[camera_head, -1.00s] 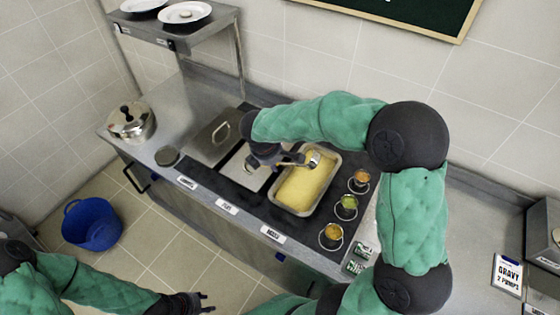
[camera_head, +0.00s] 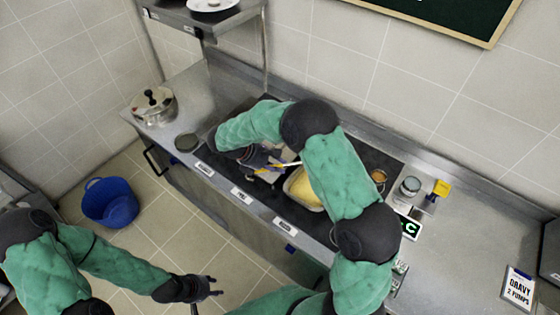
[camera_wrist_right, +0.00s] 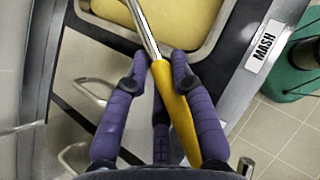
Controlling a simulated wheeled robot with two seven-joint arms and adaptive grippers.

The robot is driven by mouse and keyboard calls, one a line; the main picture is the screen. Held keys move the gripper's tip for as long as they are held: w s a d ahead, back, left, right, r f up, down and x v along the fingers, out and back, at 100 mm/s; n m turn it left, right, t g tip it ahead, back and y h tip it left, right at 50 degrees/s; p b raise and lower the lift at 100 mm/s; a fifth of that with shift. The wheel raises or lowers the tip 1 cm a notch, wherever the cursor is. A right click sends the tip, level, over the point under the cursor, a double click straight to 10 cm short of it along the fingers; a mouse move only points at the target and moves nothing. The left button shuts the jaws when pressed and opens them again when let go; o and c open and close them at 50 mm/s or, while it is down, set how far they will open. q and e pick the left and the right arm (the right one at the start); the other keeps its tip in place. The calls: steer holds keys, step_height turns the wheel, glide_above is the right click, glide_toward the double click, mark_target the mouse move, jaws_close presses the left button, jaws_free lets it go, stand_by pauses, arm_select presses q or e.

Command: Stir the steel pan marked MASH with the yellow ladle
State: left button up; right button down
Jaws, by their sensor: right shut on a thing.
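The steel pan (camera_head: 290,190) holds smooth yellow mash and sits in the counter, partly covered by my right arm in the head view. Its rim and mash also show in the right wrist view (camera_wrist_right: 218,30), beside the MASH label (camera_wrist_right: 264,47). My right gripper (camera_wrist_right: 154,70) is shut on the yellow handle of the ladle (camera_wrist_right: 178,110), just outside the pan's edge. The ladle's steel shaft reaches over the pan; its bowl is not visible. My left gripper (camera_head: 214,287) is open and empty, over the floor in front of the counter.
A lidded pot (camera_head: 153,106) stands at the counter's left end. A small orange pot (camera_head: 379,176), a jar (camera_head: 409,187) and a yellow item (camera_head: 440,189) are right of the pan. A blue bucket (camera_head: 110,203) is on the floor. A shelf (camera_head: 225,14) overhangs the back left.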

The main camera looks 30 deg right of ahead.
steer(key=shift+w+a+f+n+g+h+b, duration=0.1)
steer(key=shift+f+n+g+h+b, duration=0.05)
steer(key=shift+f+g+h+b, duration=0.55)
steer(key=shift+w+a+f+n+g+h+b, duration=0.1)
steer(key=shift+a+f+n+h+b, duration=0.1)
steer(key=shift+f+h, duration=0.5)
steer(key=shift+w+a+f+n+g+h+b, duration=0.15)
steer(key=shift+f+g+h+b, duration=0.25)
steer(key=shift+f, duration=0.6)
stand_by(0.9)
